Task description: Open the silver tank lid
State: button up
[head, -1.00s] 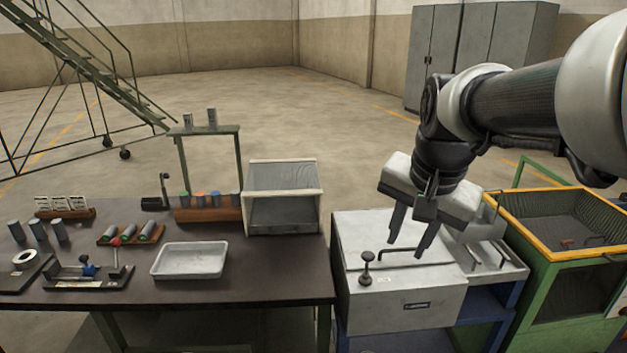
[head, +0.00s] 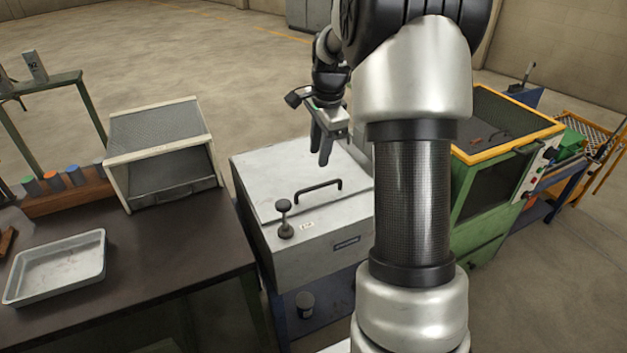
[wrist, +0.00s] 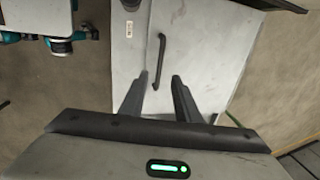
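The silver tank (head: 325,249) stands to the right of the dark bench, with its flat lid (head: 277,177) lying closed on top. A black bar handle (head: 318,189) is on the lid near the front, and a dark knob (head: 284,206) stands at the front edge. My gripper (head: 322,150) is above the back part of the lid, pointing down, with its fingers apart. In the wrist view the open fingers (wrist: 160,95) straddle the line of the handle (wrist: 160,62), which lies beyond the fingertips. My arm covers the tank's right side in the head view.
The dark bench (head: 178,253) at left carries a white tray (head: 58,267) and a mesh-topped box (head: 160,150). A green machine with a yellow rim (head: 510,150) stands to the right of the tank. Open floor lies behind.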

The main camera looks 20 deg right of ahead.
aim_at(315, 188)
jog(key=f, duration=0.4)
jog(key=w+f, duration=0.1)
jog(key=f, duration=0.3)
jog(key=w+f, duration=0.1)
jog(key=f, duration=0.3)
jog(key=shift+w+b, duration=0.25)
jog(key=shift+b, duration=0.1)
grip_shut()
